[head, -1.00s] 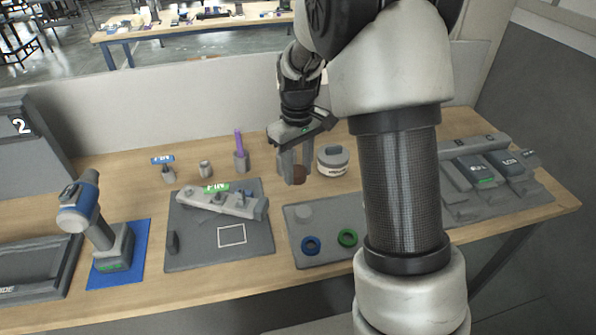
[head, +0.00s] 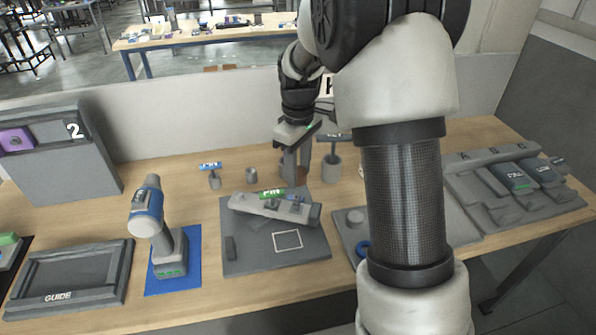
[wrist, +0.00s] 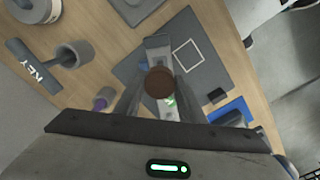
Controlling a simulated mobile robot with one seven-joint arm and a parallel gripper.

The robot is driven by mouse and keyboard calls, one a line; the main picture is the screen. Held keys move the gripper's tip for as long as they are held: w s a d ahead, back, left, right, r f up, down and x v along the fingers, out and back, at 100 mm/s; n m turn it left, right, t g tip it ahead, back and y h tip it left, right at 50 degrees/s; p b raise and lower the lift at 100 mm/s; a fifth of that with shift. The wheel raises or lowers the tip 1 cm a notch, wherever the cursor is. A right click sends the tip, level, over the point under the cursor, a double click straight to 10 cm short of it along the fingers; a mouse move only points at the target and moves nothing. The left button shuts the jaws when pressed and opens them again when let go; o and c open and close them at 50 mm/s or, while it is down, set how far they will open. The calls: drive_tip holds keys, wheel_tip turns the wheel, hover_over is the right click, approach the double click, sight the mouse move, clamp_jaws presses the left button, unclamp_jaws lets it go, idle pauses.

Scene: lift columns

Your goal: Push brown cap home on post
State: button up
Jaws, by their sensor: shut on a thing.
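My gripper (head: 296,166) is shut on the brown cap (wrist: 159,82), which sits between the fingertips in the wrist view. In the head view the fingers hide the cap. In the wrist view the cap lies in line with the grey fixture with a green label (wrist: 169,101), covering part of it. The same fixture (head: 300,213) lies on a dark mat in the head view, in front of and below my gripper. I cannot tell which upright is the cap's post, nor whether the cap touches anything.
A cup with a KEY tag (head: 332,170) stands right of my gripper. A small grey cylinder (head: 252,176) and a blue-tagged stand (head: 213,178) are left. A drill (head: 153,220) stands on a blue mat.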

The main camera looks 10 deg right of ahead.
sight(297, 198)
drive_tip(key=shift+a, duration=0.15)
wheel_tip(297, 198, down, 6)
drive_tip(key=b, duration=0.4)
drive_tip(key=shift+r, duration=0.45)
drive_tip(key=shift+f+b, duration=0.35)
drive_tip(key=shift+f, duration=0.35)
drive_tip(key=shift+f, duration=0.25)
drive_tip(key=shift+f, duration=0.1)
idle(0.6)
drive_tip(key=shift+f+b, duration=0.35)
drive_tip(key=shift+f, duration=0.15)
idle(1.6)
